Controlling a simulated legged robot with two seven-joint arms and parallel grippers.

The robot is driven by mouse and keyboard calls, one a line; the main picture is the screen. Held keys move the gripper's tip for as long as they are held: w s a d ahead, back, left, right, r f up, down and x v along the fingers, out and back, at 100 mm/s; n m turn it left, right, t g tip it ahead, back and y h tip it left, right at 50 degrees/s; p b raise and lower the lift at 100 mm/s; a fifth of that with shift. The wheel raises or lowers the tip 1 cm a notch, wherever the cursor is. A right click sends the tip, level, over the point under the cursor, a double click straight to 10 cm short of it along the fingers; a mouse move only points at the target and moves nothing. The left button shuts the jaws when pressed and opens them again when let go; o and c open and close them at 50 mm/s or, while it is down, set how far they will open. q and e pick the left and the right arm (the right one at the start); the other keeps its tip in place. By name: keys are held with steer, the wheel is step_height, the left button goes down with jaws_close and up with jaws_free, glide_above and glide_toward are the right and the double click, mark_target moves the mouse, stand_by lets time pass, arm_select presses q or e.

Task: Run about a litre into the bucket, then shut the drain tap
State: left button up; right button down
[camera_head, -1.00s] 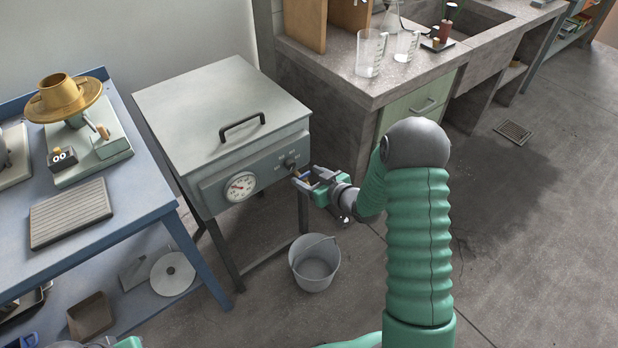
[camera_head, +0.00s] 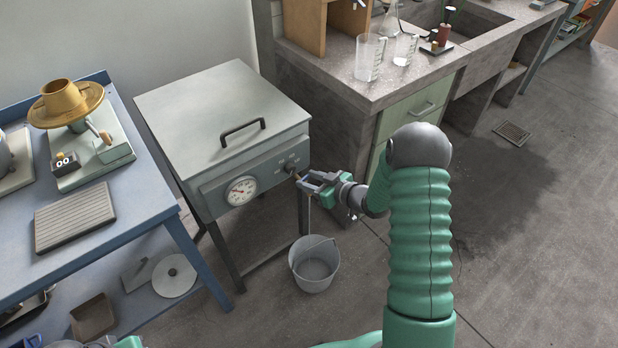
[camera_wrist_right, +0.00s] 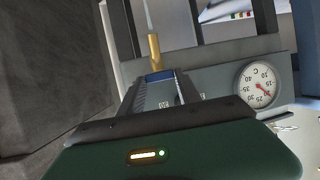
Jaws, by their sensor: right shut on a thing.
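The drain tap (camera_head: 293,174) is at the right end of the grey tank's front. In the right wrist view its brass spout (camera_wrist_right: 154,50) and blue handle (camera_wrist_right: 159,76) show. My right gripper (camera_head: 303,181) is shut on the blue handle; its fingers also show in the wrist view (camera_wrist_right: 160,82). A thin pale stream (camera_head: 308,215) falls from the tap toward the grey bucket (camera_head: 316,284) on the floor below. The water level inside is too unclear to read. Part of my left gripper (camera_head: 112,342) shows at the bottom left edge, its fingers mostly cut off.
The grey tank (camera_head: 218,115) has a lid handle and a round dial (camera_head: 241,190). A blue bench (camera_head: 130,210) with a scale stands at the left. A concrete counter (camera_head: 345,85) with glass beakers stands behind. The floor around the bucket is mostly clear.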

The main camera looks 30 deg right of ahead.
steer(key=n+y+p, duration=0.1)
steer(key=d+n+g+y+p, duration=0.1)
steer(key=shift+w+r+n+y, duration=0.2)
steer(key=shift+n+y, duration=0.1)
steer(key=shift+y, duration=0.1)
steer(key=shift+d+f+n+g+y, duration=0.1)
steer(key=shift+f+n+g+y, duration=0.1)
steer(key=shift+n+g+y, duration=0.5)
steer(key=shift+w+f+n+y, duration=0.1)
steer(key=shift+n+y, duration=0.5)
steer(key=shift+n, duration=0.1)
steer(key=shift+d+f+n+g+y+b, duration=0.1)
steer(key=shift+n+g+y+b, duration=0.35)
steer(key=shift+g, duration=0.15)
steer(key=n+g+y+b, duration=0.1)
steer(key=b, duration=0.1)
steer(key=n+g+y+b, duration=0.1)
steer(key=n+g+b, duration=0.1)
steer(key=shift+w+d+f+b, duration=0.1)
steer(key=shift+w+d+b, duration=0.1)
steer(key=shift+w+b, duration=0.15)
steer(key=shift+r+n+g+y+b, duration=0.35)
steer(key=shift+n+g+y+b, duration=0.1)
steer(key=shift+n+g+b, duration=0.25)
steer(key=shift+w+r, duration=0.1)
steer(key=c, duration=0.8)
jaws_free()
steer(key=shift+t, duration=0.3)
steer(key=shift+c, duration=0.2)
